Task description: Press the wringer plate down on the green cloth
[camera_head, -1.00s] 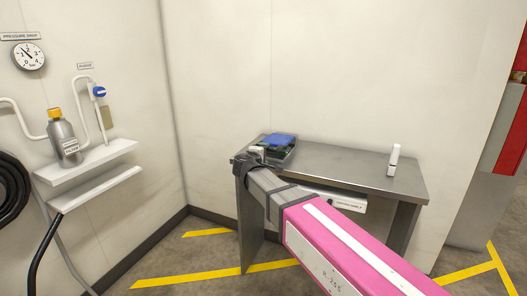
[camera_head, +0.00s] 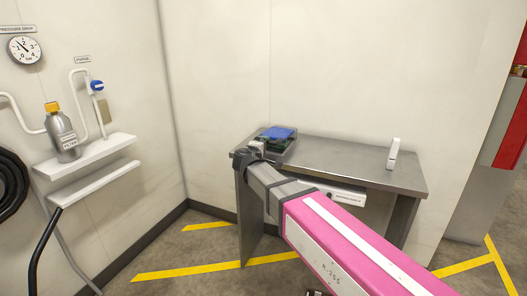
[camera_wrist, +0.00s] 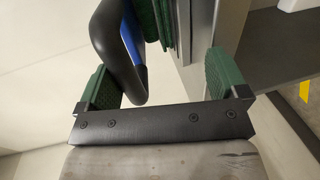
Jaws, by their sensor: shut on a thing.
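The blue wringer plate (camera_head: 277,132) sits over a dark tray (camera_head: 289,154) at the left end of the metal table. Some of the green cloth (camera_head: 266,142) shows beneath the plate. My gripper (camera_head: 252,152) is at the tray's near left side, small and dark in the head view. Blue plate (camera_wrist: 133,32) and green folded layers (camera_wrist: 166,22) show beyond the handle. I cannot tell how firmly plate and cloth touch.
The metal table (camera_head: 345,158) has clear room in its middle. A small white upright object (camera_head: 393,153) stands at its right end. A wall shelf (camera_head: 88,155) with a bottle (camera_head: 65,137) is at left. Yellow lines (camera_head: 190,271) mark the floor.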

